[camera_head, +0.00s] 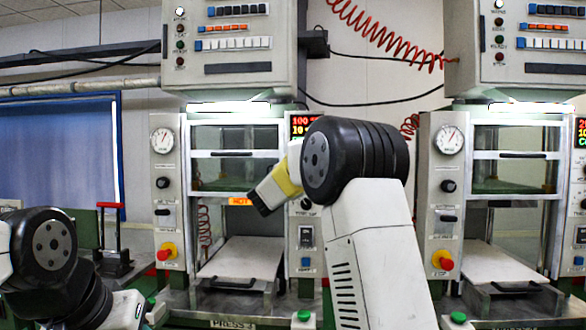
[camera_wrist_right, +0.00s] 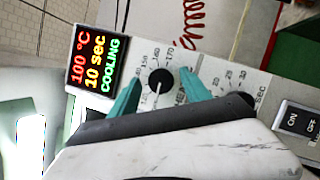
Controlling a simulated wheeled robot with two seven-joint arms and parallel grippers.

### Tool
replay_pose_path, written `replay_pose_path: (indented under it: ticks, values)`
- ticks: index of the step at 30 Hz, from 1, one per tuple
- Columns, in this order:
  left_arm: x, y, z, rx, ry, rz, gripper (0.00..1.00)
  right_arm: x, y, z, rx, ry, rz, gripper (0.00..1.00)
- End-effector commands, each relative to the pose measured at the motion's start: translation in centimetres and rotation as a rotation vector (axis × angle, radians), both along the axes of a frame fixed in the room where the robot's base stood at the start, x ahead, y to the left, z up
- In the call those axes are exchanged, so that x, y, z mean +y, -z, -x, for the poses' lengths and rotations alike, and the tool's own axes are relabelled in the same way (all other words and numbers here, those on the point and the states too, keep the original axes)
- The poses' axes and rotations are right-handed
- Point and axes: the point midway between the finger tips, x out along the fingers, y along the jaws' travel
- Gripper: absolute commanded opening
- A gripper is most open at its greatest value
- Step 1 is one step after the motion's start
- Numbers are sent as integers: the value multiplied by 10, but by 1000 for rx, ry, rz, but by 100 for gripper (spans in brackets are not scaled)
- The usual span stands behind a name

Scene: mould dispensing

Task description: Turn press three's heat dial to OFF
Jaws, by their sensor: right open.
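Press three (camera_head: 233,324) stands left of centre in the head view, with its label on the front edge. Its heat dial (camera_wrist_right: 160,80) is a round black knob with a white pointer line toward the bottom of the wrist picture; the mark it points at is not readable. My right gripper (camera_wrist_right: 160,95) is open, its two teal fingers on either side of the dial; contact cannot be told. The display (camera_wrist_right: 95,62) beside it reads 100 °C, 10 sec, COOLING. In the head view my right arm hides the gripper and dial. My left arm shows low left, its gripper unseen.
A second dial (camera_wrist_right: 240,104), with marks in seconds, and an ON/OFF switch (camera_wrist_right: 298,121) are close by. An orange HOT sign (camera_head: 240,202) is lit on press three. A red stop button (camera_head: 167,251) is on its left post. Another press stands to the right.

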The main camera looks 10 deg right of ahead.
Motion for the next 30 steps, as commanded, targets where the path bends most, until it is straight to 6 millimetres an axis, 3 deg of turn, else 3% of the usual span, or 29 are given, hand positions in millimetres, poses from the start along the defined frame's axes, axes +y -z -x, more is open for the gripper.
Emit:
replay_pose_path:
  ticks: [16,26,30]
  values:
    - [0,0,0,0,0,0,36,41,13,59,-2,0,0,56]
    - [0,0,0,0,0,0,36,42,14,61,-1,2,-1,56]
    - [0,0,0,0,0,0,36,23,21,73,23,35,-66,56]
